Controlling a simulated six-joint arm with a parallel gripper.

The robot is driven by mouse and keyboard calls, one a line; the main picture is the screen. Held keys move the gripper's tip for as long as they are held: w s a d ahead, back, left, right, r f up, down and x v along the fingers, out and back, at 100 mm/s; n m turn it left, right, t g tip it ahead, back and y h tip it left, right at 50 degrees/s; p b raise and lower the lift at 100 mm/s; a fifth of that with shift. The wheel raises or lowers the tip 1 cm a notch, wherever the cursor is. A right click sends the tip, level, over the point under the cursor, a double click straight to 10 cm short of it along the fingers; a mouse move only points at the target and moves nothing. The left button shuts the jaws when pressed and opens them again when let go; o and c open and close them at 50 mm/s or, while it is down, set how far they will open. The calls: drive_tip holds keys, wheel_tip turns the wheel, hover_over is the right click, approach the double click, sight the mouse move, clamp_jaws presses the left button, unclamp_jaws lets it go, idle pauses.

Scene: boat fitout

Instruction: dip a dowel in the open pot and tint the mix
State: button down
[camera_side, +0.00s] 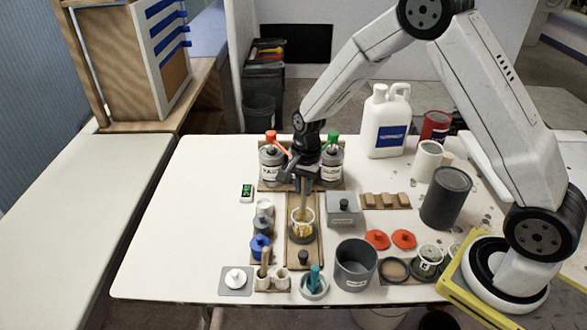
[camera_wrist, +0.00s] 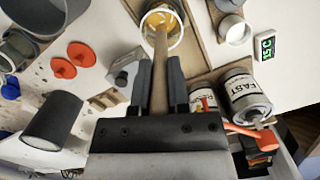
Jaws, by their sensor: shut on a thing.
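The open pot (camera_side: 303,236) is a clear-walled cup with amber mix in it, standing on a wooden board (camera_side: 302,266) in the middle of the table. It also shows in the wrist view (camera_wrist: 178,38), with yellowish mix inside. My gripper (camera_side: 304,192) is above the pot, shut on a wooden dowel (camera_wrist: 160,78). The dowel points down and its far end is inside the pot's rim; how deep it sits in the mix I cannot tell. The gripper also shows in the wrist view (camera_wrist: 160,70), its two fingers on either side of the dowel.
Pump cans with orange (camera_side: 271,166) and green (camera_side: 331,168) tops stand behind the pot. Small tint cups (camera_side: 261,243) line its left. A grey box (camera_side: 342,208) and grey bin (camera_side: 355,266) stand right. A white jug (camera_side: 386,130) stands at the back. The table's left side is clear.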

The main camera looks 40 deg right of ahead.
drive_tip(key=shift+r, duration=1.7)
